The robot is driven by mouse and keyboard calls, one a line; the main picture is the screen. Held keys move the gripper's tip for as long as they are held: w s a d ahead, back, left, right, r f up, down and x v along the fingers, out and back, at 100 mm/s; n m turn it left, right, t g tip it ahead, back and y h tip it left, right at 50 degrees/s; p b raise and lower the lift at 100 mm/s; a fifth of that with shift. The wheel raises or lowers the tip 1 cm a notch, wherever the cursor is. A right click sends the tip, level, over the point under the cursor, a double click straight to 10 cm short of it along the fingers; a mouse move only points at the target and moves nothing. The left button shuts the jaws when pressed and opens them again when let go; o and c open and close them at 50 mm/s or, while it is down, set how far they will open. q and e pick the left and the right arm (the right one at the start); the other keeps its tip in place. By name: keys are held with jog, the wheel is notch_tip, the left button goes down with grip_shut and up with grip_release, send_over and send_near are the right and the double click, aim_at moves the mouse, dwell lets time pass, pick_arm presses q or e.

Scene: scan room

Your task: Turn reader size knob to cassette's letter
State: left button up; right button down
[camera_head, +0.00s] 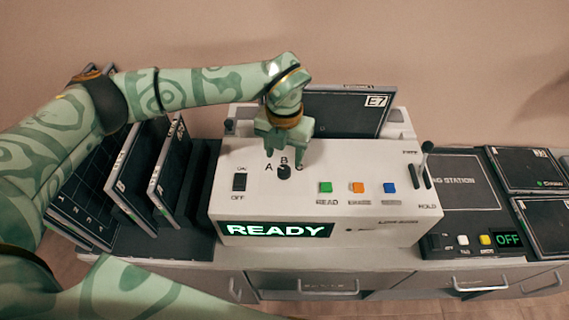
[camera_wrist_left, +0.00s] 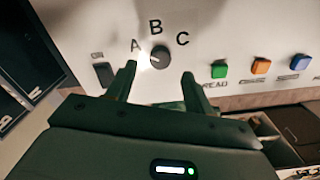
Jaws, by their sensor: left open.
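The white reader (camera_head: 330,200) shows a lit READY display (camera_head: 275,230). Its black size knob (camera_head: 284,172) has the letters A, B and C around it. In the left wrist view the knob (camera_wrist_left: 160,57) shows a small white mark on its left side, on A's side. My left gripper (camera_head: 284,150) is open at the knob. In the left wrist view its fingertips (camera_wrist_left: 159,76) stand either side of the knob's near edge; contact cannot be told. A dark cassette (camera_head: 345,112) labelled E7 stands upright at the back of the reader; no A, B or C is readable on it.
Green, orange and blue buttons (camera_head: 357,188) sit right of the knob, an ON/OFF switch (camera_head: 239,182) left. A lever (camera_head: 423,160) rises at the reader's right. A rack of dark cassettes (camera_head: 165,175) stands left; a station (camera_head: 465,180) showing OFF lies right.

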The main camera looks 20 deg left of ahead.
aim_at(285, 169)
pick_arm(q)
notch_tip(285, 169, down, 5)
jog(key=shift+r, duration=0.1)
jog(key=c, duration=1)
jog(key=shift+o, duration=0.2)
jog(key=m+p, duration=0.1)
jog(key=m, duration=0.3)
jog(key=shift+d+r+m, duration=0.1)
jog(key=shift+m, duration=0.3)
jog(key=m+p, duration=0.1)
jog(key=m, duration=0.2)
jog(key=shift+m+p, duration=0.3)
jog(key=shift+m, duration=1.6)
